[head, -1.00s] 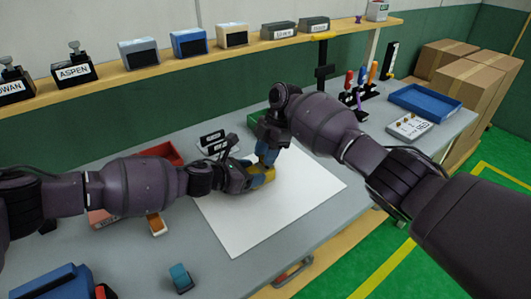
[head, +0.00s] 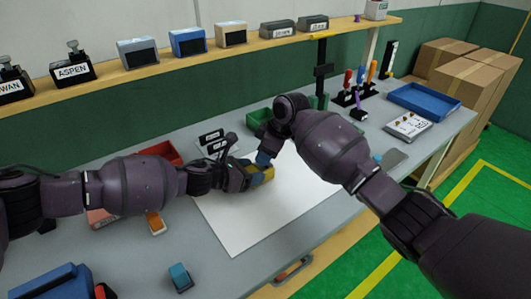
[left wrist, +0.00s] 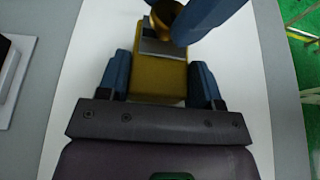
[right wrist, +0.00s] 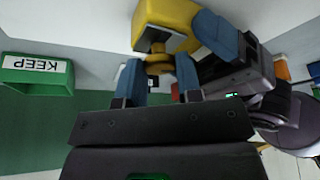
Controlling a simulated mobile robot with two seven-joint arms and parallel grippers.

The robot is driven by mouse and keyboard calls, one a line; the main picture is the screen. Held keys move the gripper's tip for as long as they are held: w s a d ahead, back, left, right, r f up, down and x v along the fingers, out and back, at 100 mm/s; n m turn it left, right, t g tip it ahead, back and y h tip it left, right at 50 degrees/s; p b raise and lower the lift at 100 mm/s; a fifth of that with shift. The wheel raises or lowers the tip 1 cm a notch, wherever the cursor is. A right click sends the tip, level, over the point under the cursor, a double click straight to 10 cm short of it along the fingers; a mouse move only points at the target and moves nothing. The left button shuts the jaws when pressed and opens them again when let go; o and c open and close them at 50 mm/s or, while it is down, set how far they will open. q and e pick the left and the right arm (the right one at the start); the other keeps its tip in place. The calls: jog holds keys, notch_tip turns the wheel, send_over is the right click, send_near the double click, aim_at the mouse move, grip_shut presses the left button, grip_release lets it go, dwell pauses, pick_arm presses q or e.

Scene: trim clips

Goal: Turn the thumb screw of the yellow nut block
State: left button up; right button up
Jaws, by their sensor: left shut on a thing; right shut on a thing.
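The yellow nut block (head: 266,173) is over the white sheet in the head view. My left gripper (head: 257,179) is shut on its sides, and the left wrist view shows the block (left wrist: 160,84) between the two blue fingers. A brass thumb screw (right wrist: 158,66) sticks out of the block's grey-faced side in the right wrist view. My right gripper (right wrist: 162,74) is shut on this screw, one finger on each side. In the left wrist view the right gripper's blue fingers partly cover the screw (left wrist: 167,14). Whether the block touches the sheet is unclear.
The white sheet (head: 240,228) has free room in front of the grippers. A red bin (head: 160,152) and a green bin (head: 259,117) stand behind. A tool rack (head: 360,95), a blue tray (head: 424,101) and a grey board (head: 407,129) are at the right.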

jog(key=m, duration=0.2)
jog(key=m+t+h, duration=0.1)
jog(key=m, duration=0.1)
jog(key=shift+s+m+t, duration=0.1)
jog(key=shift+m+t, duration=0.2)
jog(key=m+t+h, duration=0.1)
jog(key=m, duration=0.2)
jog(key=shift+s+a+m, duration=0.1)
jog(key=shift+a+m, duration=0.05)
jog(key=shift+m, duration=0.25)
jog(key=m+h, duration=0.1)
jog(key=m, duration=0.2)
jog(key=shift+a+m, duration=0.1)
jog(key=shift+m, duration=0.2)
jog(key=shift+m+h, duration=0.9)
jog(key=shift+m, duration=1.1)
jog(key=o, duration=0.9)
jog(key=shift+t, duration=0.3)
jog(key=shift+o, duration=0.2)
